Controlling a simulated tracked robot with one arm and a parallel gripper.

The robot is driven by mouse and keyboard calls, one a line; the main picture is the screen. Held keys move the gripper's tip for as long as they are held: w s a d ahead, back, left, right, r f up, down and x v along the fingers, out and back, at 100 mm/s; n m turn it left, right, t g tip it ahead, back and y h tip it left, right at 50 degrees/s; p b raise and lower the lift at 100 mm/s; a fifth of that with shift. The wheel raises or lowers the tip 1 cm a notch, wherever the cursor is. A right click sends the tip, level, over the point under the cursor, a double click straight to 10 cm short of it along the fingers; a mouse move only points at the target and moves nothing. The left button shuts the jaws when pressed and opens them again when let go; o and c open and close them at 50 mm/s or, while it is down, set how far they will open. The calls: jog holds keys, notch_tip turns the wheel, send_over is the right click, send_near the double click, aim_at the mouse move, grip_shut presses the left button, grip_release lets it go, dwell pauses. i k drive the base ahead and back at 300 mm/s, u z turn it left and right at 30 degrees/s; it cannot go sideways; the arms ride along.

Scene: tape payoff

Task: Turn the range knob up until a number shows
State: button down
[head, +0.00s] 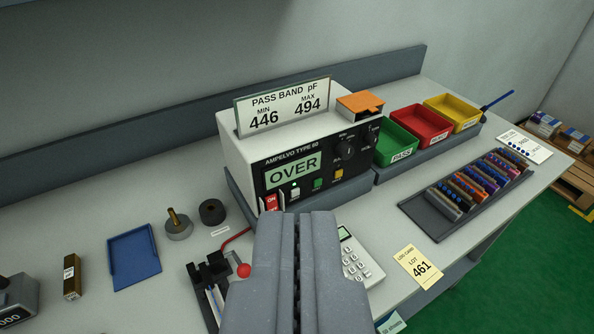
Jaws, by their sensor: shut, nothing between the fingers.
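The meter (245,150), a white box with a black front marked AMPELVO TYPE 60, stands at the back of the bench. Its green display (293,170) reads OVER. A black range knob (346,147) with pale markings sits on the upper right of the front. A second dark knob (374,131) is at the panel's right edge, partly seen. My gripper (304,214) is shut and empty, in the lower middle of the view. It appears in front of and below the meter, apart from the knobs.
A card reading PASS BAND pF, 446 to 494 (283,105), stands on the meter. Green (397,141), red (421,124) and yellow (453,112) bins stand to its right. A rack of parts (450,205) is at right. A red-knobbed fixture (243,270) and calculator (357,258) flank my gripper.

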aim_at(343, 150)
jog(key=u, duration=2)
jog(key=k, duration=1.2)
jog(key=z, duration=1.65)
jog(key=i, duration=1)
jog(key=u, duration=0.05)
